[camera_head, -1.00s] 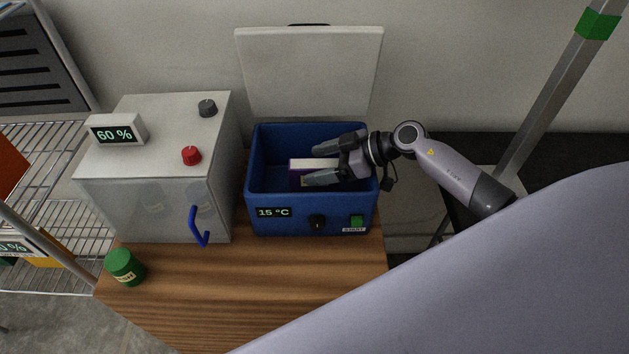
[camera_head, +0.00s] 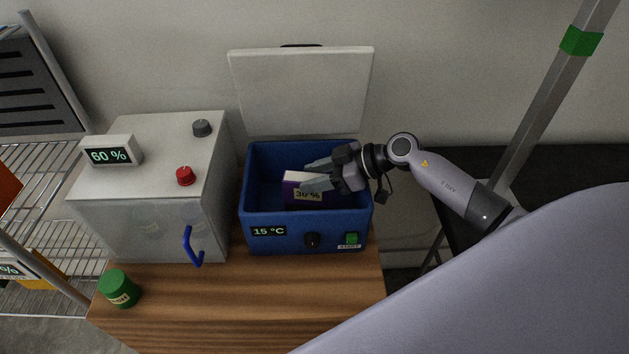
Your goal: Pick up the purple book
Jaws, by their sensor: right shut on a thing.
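The purple book (camera_head: 291,195) is in the blue box (camera_head: 262,220), with its pale page edge up and a "30 %" label on its side. My right gripper (camera_head: 308,174) reaches in from the right over the box's rim. Its two fingers are closed on the book, one on the far side and one on the near side. The near finger covers part of the book. The lower part of the book is hidden in the box. My left gripper is not in view.
The box's white lid (camera_head: 303,90) stands open behind it. A grey cabinet (camera_head: 150,185) with a blue handle stands close on the left. A green jar (camera_head: 119,289) sits at the wooden table's (camera_head: 250,300) left edge. A metal post (camera_head: 540,110) rises at the right.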

